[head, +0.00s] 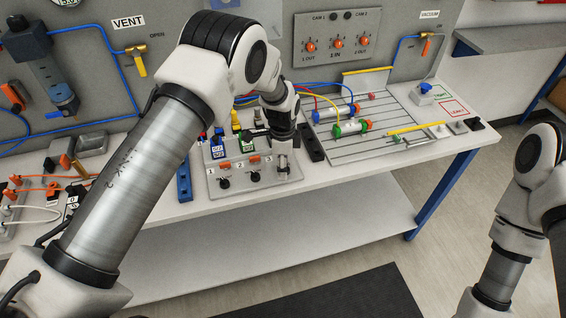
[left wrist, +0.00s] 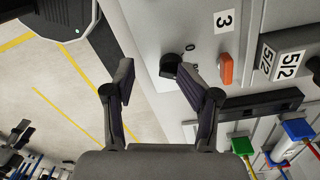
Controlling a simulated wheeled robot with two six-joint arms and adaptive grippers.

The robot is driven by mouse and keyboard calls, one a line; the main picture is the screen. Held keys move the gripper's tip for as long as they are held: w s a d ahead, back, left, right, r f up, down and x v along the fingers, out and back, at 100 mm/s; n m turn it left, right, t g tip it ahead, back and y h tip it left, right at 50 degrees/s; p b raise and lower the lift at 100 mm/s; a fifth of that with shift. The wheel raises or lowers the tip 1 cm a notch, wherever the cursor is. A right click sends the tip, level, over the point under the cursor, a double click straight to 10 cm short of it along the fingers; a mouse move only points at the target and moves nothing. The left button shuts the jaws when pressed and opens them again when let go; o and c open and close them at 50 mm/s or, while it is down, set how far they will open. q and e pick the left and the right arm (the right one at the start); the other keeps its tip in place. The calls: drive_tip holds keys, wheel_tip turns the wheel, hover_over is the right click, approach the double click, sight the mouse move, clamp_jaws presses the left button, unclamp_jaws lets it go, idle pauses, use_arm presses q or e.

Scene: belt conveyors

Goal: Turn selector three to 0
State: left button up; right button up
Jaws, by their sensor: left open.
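Selector three is a black knob beside the label "3" (left wrist: 224,20) and an orange part (left wrist: 226,68). In the left wrist view the knob (left wrist: 170,66) sits between my open fingertips, close to the right-hand finger, which partly covers it. I cannot read where its pointer stands. In the head view my left gripper (head: 284,165) points down at the right end of the selector panel (head: 240,190) and hides most of the knob there. My left gripper also shows in the left wrist view (left wrist: 156,72), open and empty. My right gripper is out of view.
Selector one (head: 224,182) and selector two (head: 254,177) are to the left on the same panel. Blue-ended and green-ended cylinders (head: 350,128) lie on a slotted plate to the right. A black block (head: 311,142) stands close to my left gripper.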

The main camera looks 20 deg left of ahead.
use_arm(q)
drive_tip(key=shift+w+f, duration=1)
drive_tip(key=shift+f, duration=0.2)
drive_tip(key=shift+w, duration=0.1)
drive_tip(key=c, duration=0.3)
drive_tip(key=shift+s+r, duration=0.2)
drive_tip(key=shift+s, duration=0.05)
drive_tip(key=c, duration=0.5)
drive_tip(key=shift+s+r, duration=0.15)
drive_tip(key=shift+s, duration=0.1)
drive_tip(key=shift+s+d, duration=0.1)
drive_tip(key=shift+s, duration=0.05)
clamp_jaws()
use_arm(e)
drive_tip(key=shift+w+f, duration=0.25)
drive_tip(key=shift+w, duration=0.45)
